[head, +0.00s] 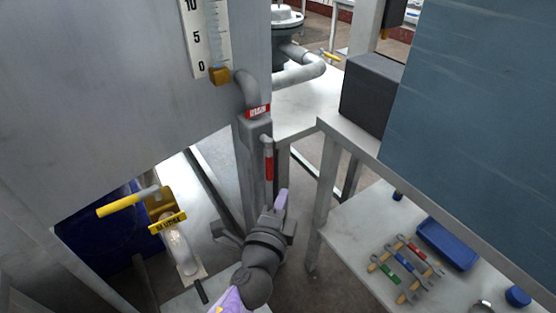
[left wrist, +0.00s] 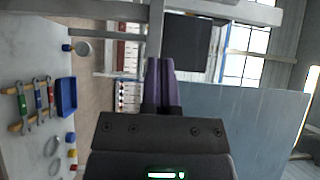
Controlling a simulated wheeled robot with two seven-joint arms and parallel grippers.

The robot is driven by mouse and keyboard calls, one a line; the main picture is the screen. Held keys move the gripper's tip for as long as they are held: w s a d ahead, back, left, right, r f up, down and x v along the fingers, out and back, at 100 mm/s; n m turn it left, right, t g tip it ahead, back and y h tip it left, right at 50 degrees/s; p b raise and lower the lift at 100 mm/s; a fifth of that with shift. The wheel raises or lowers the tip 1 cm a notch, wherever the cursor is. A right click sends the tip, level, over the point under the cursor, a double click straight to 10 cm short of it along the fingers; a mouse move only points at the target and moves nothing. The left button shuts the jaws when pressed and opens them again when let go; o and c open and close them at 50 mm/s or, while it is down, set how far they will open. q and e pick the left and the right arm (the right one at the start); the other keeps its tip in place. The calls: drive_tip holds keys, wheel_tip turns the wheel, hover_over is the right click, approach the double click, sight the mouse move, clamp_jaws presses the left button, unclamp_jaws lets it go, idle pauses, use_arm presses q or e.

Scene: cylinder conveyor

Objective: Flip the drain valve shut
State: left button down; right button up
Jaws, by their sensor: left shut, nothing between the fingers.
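The drain valve has a red-sleeved lever (head: 268,165) that hangs straight down beside a grey post, below a red DRAIN label (head: 258,111) on the grey pipe. My left gripper (head: 282,198) has its purple fingers together, just below and slightly right of the lever's lower end in the head view. Whether it touches the lever cannot be told. The left wrist view shows the same shut fingers (left wrist: 160,78) with nothing between them. The lever is not seen in the wrist view. My right gripper is in neither view.
A metal-framed table (head: 350,225) at right holds wrenches (head: 404,268) and a blue tray (head: 447,244). A dark box (head: 370,92) stands above it.

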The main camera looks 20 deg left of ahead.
sight(269, 162)
use_arm(q)
drive_tip(key=w+b, duration=0.2)
drive_tip(key=w, duration=0.8)
drive_tip(key=s+a, duration=0.1)
drive_tip(key=s+a+p, duration=0.1)
drive_tip(key=a, duration=0.1)
drive_tip(key=shift+s+a, duration=0.25)
drive_tip(key=shift+s, duration=0.05)
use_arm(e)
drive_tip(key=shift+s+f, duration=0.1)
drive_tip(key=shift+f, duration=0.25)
use_arm(q)
drive_tip(key=shift+f, duration=0.1)
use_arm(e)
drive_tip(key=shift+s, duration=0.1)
